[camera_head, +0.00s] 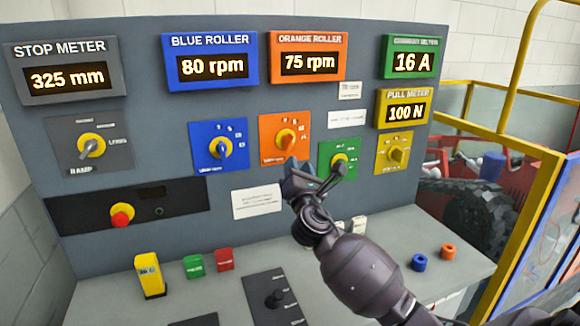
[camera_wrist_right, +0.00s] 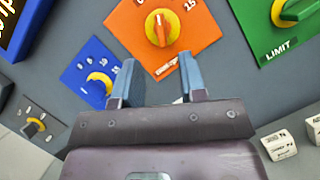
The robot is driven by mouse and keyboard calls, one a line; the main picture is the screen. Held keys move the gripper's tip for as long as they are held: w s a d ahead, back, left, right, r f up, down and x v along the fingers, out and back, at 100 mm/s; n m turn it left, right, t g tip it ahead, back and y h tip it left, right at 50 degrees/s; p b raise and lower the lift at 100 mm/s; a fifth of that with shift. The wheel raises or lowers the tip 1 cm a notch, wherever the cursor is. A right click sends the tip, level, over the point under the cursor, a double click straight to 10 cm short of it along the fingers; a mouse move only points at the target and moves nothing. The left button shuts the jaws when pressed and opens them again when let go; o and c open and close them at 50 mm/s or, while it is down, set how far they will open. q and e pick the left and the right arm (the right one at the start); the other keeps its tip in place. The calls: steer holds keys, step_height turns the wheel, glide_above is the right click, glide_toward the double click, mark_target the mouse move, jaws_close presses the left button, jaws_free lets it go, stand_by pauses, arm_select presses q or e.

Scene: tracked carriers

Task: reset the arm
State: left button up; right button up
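My right gripper (camera_head: 314,172) is raised in front of the control panel (camera_head: 190,120), just below the orange dial plate (camera_head: 270,150). In the right wrist view the two blue-grey fingers of my right gripper (camera_wrist_right: 158,62) stand apart with nothing between them. The orange plate's yellow and red knob (camera_wrist_right: 160,27) lies just beyond the fingertips and apart from them. It also shows in the head view (camera_head: 287,139). The green dial plate (camera_head: 340,158) is partly covered by my right gripper. My left gripper is not in view.
A blue dial (camera_head: 220,147), a yellow dial (camera_head: 397,153) and a red stop button (camera_head: 122,214) are on the panel. A yellow rail (camera_head: 519,70) stands right.

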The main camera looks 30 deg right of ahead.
steer(key=s+a+f+m+g+y, duration=0.25)
steer(key=s+f+m+g, duration=0.65)
steer(key=s+f+m, duration=0.65)
steer(key=s+a+f+m+g+y, duration=0.2)
steer(key=s+a+f+m, duration=0.15)
steer(key=s, duration=0.35)
steer(key=s+a+f+m+g+y, duration=0.2)
steer(key=s+a+f+g, duration=0.15)
steer(key=s, duration=0.45)
steer(key=s+a+f+m+g+y, duration=0.2)
steer(key=s+a+f+m, duration=0.15)
steer(key=s, duration=0.35)
steer(key=w+f+t, duration=0.7)
steer(key=f+t, duration=0.1)
steer(key=f, duration=0.3)
steer(key=shift+w+d+n, duration=0.2)
steer(key=shift+w+n, duration=0.05)
steer(key=shift+n, duration=0.2)
steer(key=shift+y, duration=0.25)
